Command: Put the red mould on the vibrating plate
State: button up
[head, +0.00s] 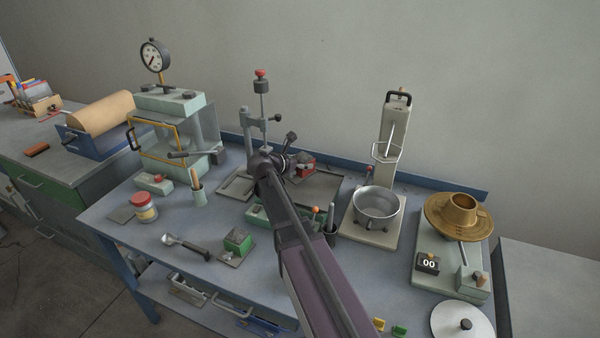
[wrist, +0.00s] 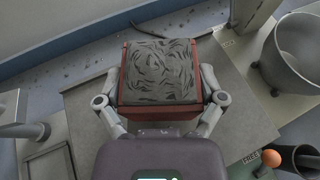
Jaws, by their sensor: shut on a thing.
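The red mould (head: 306,169) is between the fingers of my gripper (head: 299,163), near the bench's middle. In the wrist view, the mould (wrist: 158,113) has red walls and a grey, swirl-marked fill level with its rim. My gripper (wrist: 160,88) is shut on it, one finger on each side. The vibrating plate (head: 322,188) is a flat dark grey plate on a pale green base, partly hidden by my arm. In the wrist view, the plate (wrist: 240,100) spreads below and around the mould. I cannot tell whether the mould touches it.
A steel bowl (head: 376,205) on a pale stand is right of the plate. A green mould (head: 238,241) sits at the front left.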

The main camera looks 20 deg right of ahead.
aim_at(297, 171)
jog(key=shift+f, duration=0.15)
jog(key=shift+f+b, duration=1.75)
jog(key=shift+b, duration=0.15)
jog(key=shift+f, duration=0.1)
jog(key=o, duration=1)
jog(key=shift+r, duration=0.2)
jog(key=p+v, duration=0.4)
jog(key=v, duration=0.8)
jog(key=shift+s+p, duration=0.15)
jog(key=shift+p, duration=0.15)
jog(key=shift+f, duration=0.1)
